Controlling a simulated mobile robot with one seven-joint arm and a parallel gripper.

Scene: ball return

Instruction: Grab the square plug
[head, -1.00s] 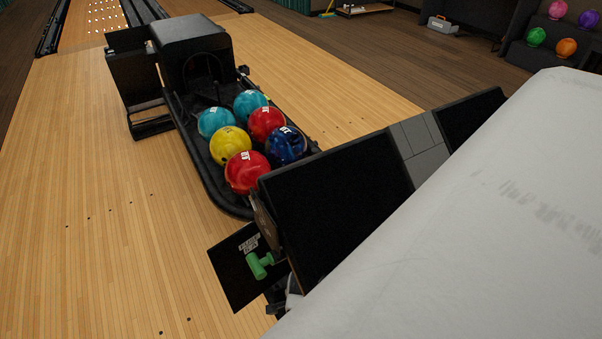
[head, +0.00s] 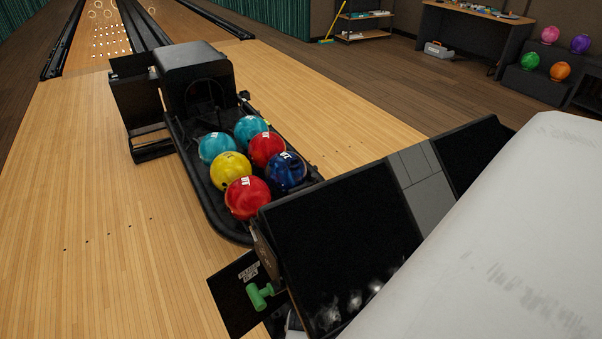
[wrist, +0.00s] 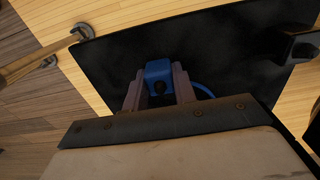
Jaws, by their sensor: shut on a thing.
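A blue cable (wrist: 204,91) shows to the right of the fingers. Behind the plug is a dark panel (wrist: 225,45). In the head view the gripper and the plug are hidden behind my large pale arm link.
In the head view, a ball return (head: 190,180) holds several bowling balls. A wide black panel (head: 330,230) stands close to my arm. Lane floor at left is clear.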

